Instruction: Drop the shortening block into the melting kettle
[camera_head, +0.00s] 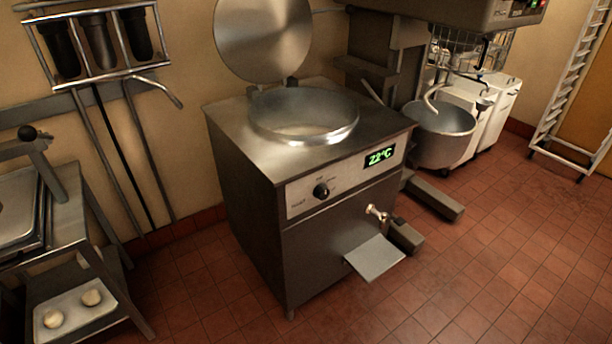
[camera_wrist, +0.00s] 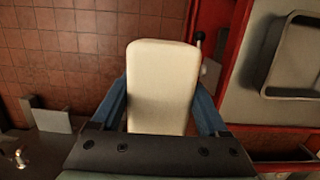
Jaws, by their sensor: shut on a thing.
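In the wrist view, my gripper (camera_wrist: 161,110) is shut on a pale cream block with rounded corners, the shortening block (camera_wrist: 162,75). A blue finger lies along each side of it. In the head view, the melting kettle (camera_head: 255,200) is a steel cabinet with a round open well (camera_head: 303,115) in its top. Its round lid (camera_head: 263,38) stands raised behind the well. A green display (camera_head: 380,157) on its front reads 22°C. Neither my gripper nor the block shows in the head view.
A spout (camera_head: 377,212) and a small shelf (camera_head: 375,258) stick out from the kettle's front. A mixer bowl (camera_head: 441,132) stands to its right and a steel table (camera_head: 70,215) to its left. The tiled floor (camera_head: 480,270) in front is clear. A grey tray (camera_wrist: 294,60) shows in the wrist view.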

